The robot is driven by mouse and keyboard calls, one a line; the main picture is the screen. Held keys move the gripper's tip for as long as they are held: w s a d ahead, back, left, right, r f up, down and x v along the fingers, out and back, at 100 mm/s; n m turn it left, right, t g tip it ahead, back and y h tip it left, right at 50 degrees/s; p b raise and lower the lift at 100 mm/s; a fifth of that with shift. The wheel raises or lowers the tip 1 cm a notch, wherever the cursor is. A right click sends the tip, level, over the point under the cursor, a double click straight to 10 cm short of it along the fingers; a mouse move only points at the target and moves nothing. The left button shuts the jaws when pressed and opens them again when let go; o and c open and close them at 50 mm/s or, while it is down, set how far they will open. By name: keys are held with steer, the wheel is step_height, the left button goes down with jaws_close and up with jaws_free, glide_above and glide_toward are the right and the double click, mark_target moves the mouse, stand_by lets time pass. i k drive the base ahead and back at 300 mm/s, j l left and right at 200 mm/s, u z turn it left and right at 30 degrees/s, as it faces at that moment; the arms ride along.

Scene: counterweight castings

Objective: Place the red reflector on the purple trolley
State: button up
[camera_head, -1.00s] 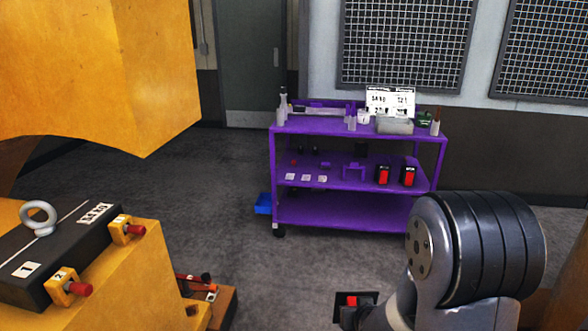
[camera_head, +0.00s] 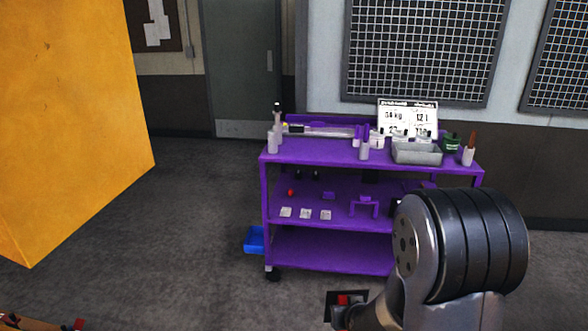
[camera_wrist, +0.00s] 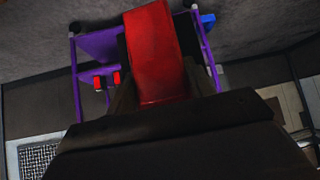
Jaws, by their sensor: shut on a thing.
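The purple trolley (camera_head: 280,210) stands ahead of me with three shelves. It also shows upside down in the wrist view (camera_wrist: 92,45). My gripper (camera_wrist: 150,95) is shut on a red block-like thing, which looks like the red reflector (camera_wrist: 155,55). In the head view my gripper (camera_head: 345,312) is low at the bottom, in front of the trolley and apart from it, and only a small red patch of the reflector (camera_head: 343,300) shows. My arm hides the right part of the trolley's middle and bottom shelves.
The top shelf holds bottles, a grey tray (camera_head: 417,153), a green item (camera_head: 452,143) and a sign (camera_head: 408,117). The middle shelf holds white tags (camera_head: 306,213) and small parts. A blue bin (camera_head: 254,240) is at its left. A large yellow casting (camera_head: 70,120) stands at left. Floor between is clear.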

mark_target(321, 145)
steer(key=i+z, duration=0.1)
steer(key=i, duration=0.4)
steer(key=i+j+z, duration=0.1)
steer(key=i, duration=0.35)
steer(key=i+j+z, duration=0.15)
steer(key=i, duration=0.35)
